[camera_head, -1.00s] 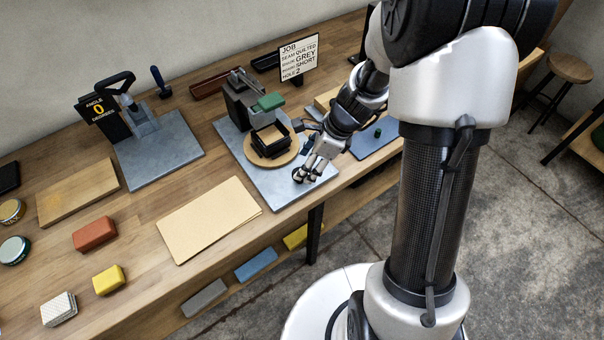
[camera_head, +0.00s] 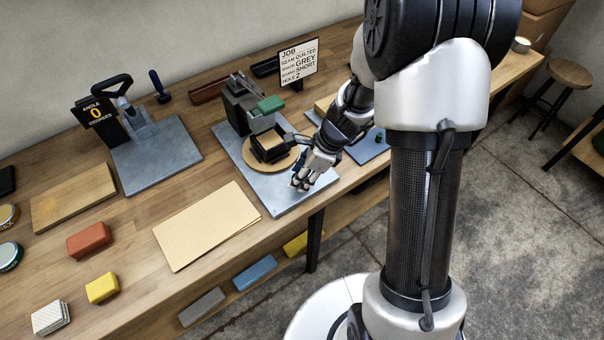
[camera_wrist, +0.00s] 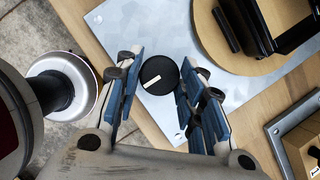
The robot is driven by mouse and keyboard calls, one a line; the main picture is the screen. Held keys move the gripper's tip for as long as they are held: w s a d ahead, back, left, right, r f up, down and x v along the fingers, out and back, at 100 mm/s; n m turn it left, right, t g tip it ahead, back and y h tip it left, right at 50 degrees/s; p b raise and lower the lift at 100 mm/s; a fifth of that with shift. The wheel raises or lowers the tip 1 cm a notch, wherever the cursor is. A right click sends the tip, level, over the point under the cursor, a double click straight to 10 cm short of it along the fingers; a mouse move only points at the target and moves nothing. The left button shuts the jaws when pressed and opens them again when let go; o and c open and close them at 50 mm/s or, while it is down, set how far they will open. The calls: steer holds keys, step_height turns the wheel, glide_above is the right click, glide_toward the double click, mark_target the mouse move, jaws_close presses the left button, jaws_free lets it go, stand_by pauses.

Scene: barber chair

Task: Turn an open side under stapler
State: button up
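The stapler (camera_head: 238,103) is a dark grey machine with a green head (camera_head: 267,104), standing on a grey metal plate (camera_head: 290,205). Under its head, a round wooden turntable (camera_head: 249,159) carries a black square-walled frame (camera_head: 271,145). They also show in the wrist view as the wooden disc (camera_wrist: 214,47) and the black frame (camera_wrist: 258,22), partly cut off. I cannot tell which side of the frame is open. A round black knob (camera_wrist: 158,78) with a white mark sits at the plate's front. My gripper (camera_head: 300,182) is open, its fingers (camera_wrist: 155,90) on either side of the knob, with no clear contact.
A job card (camera_head: 299,62) stands behind the stapler. Left are an angle-display press (camera_head: 102,114), a tan folder (camera_head: 205,225), a wooden board (camera_head: 75,198) and coloured blocks (camera_head: 90,240). A blue-grey mat (camera_head: 368,147) lies right of my gripper. Floor is clear in front.

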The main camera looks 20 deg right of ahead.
steer(key=c, duration=0.5)
steer(key=shift+n+p, duration=0.3)
steer(key=shift+n, duration=0.1)
steer(key=n+p, duration=0.1)
steer(key=n+g+p, duration=0.1)
steer(key=shift+w+r+n+y, duration=0.1)
steer(key=shift+r+n+y, duration=0.05)
steer(key=shift+n+y, duration=0.2)
steer(key=n+g+p, duration=0.2)
steer(key=n, duration=0.2)
steer(key=shift+w+n+p, duration=0.15)
steer(key=shift+n+p, duration=0.2)
steer(key=n+g+p, duration=0.1)
steer(key=n, duration=0.1)
steer(key=n+h, duration=0.1)
steer(key=n, duration=0.1)
steer(key=shift+w+n+g+p, duration=0.1)
steer(key=shift+n+g+p, duration=0.2)
steer(key=shift+g+p, duration=0.1)
steer(key=n, duration=0.2)
steer(key=n+g+h, duration=0.1)
steer(key=n, duration=0.1)
steer(key=shift+a+n+h+p, duration=0.1)
steer(key=shift+n+h+p, duration=0.15)
steer(key=shift+n+p, duration=0.15)
